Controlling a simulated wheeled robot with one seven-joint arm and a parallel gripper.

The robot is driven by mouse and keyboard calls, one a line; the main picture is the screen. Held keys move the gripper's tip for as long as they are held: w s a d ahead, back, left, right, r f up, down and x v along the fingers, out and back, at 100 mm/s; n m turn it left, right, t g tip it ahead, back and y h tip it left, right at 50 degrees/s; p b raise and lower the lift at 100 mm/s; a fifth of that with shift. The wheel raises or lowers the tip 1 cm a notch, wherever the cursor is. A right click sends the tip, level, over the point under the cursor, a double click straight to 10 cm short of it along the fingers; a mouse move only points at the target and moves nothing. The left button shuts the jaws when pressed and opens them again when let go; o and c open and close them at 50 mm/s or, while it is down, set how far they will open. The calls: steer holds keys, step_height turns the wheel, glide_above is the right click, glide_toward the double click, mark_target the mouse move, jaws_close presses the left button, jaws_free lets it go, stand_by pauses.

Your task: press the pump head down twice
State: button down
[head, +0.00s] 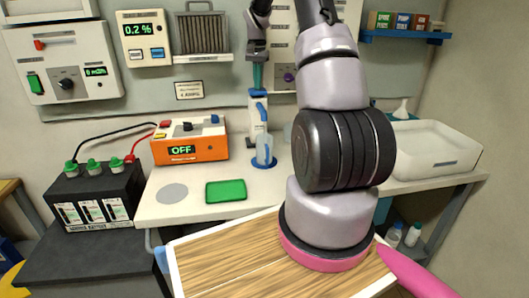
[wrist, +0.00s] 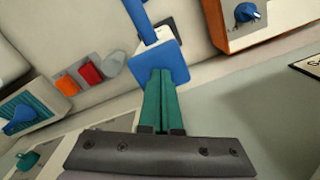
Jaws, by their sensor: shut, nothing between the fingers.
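The blue pump head (head: 259,93) tops a pale upright dispenser (head: 257,114) at the back of the bench in the head view. In the wrist view the pump head (wrist: 162,60) is a blue square with a blue arm running up from it. My gripper (head: 257,86) points down from above, just over the pump head. Its teal fingers (wrist: 161,74) are shut together and empty, with their tips overlapping the edge of the blue square in the wrist view. I cannot tell whether they touch it. A clear container (head: 263,150) stands on a blue disc (head: 264,164) in front of the dispenser.
An orange charger (head: 188,141) reading OFF stands left of the dispenser, with a black battery (head: 95,195) farther left. A green mat (head: 226,190) and a grey disc (head: 172,193) lie on the bench. A white basin (head: 434,150) is at the right. A wooden top (head: 225,260) is in front.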

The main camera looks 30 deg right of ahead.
stand_by(0.3)
steer(key=shift+r, duration=2.65)
steer(key=shift+f, duration=0.15)
steer(key=shift+f, duration=2.65)
steer(key=shift+r, duration=2.8)
step_height(320, 180, up, 6)
